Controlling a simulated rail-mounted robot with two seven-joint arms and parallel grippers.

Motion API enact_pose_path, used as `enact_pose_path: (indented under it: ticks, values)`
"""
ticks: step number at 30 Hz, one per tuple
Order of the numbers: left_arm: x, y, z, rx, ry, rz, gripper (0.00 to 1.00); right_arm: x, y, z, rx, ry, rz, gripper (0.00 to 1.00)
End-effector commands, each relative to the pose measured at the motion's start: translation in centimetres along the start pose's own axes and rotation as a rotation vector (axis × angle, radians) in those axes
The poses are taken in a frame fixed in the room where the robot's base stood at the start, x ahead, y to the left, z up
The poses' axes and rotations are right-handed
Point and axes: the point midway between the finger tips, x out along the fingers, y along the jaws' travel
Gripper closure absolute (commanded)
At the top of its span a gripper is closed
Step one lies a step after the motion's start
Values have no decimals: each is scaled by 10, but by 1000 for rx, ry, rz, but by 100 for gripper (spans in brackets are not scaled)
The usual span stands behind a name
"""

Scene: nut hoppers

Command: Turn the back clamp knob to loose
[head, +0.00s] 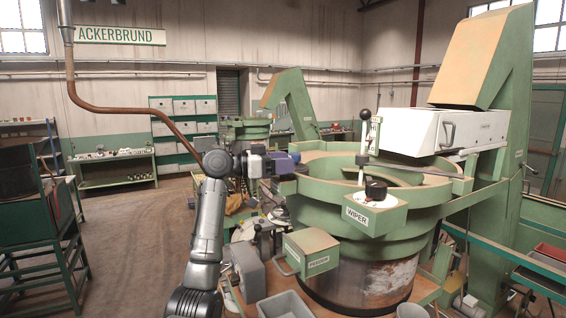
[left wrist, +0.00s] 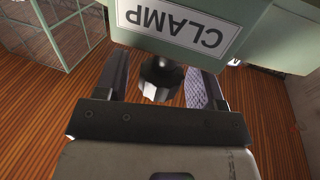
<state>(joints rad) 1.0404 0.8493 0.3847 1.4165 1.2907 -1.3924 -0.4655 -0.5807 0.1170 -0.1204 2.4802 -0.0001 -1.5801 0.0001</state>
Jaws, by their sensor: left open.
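In the left wrist view a green box with an upside-down CLAMP label (left wrist: 191,32) spans the top. A black clamp knob (left wrist: 160,76) sticks out below it, with a pale patch beside its lower end. My left gripper (left wrist: 157,88) is open, with one finger on each side of the knob. Gaps show between the fingers and the knob, so contact is not visible. In the head view my left gripper (head: 282,165) is at the left rim of the big green bowl (head: 290,187); its fingertips and the clamp knob cannot be made out there. My right gripper is out of view.
A green WIPER box (head: 372,216) with a black dial (head: 376,190) and an upright lever (head: 363,150) stands on the bowl's near side. A smaller labelled green box (head: 311,252) is in front. A grey bin (head: 285,305) sits below. Open floor lies to the left.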

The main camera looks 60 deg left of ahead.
Motion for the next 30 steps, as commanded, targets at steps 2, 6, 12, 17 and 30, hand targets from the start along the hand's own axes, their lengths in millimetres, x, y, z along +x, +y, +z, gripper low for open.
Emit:
enact_pose_path:
  ticks: [2,6,12,17,30]
  values:
    - [0,0,0,0,0,0,37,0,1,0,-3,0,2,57]
    - [0,0,0,0,0,0,50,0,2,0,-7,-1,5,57]
    - [0,0,0,0,0,0,69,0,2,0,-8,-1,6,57]
    - [0,0,0,0,0,0,84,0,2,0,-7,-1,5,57]
    - [2,2,0,1,-1,-16,100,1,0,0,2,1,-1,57]
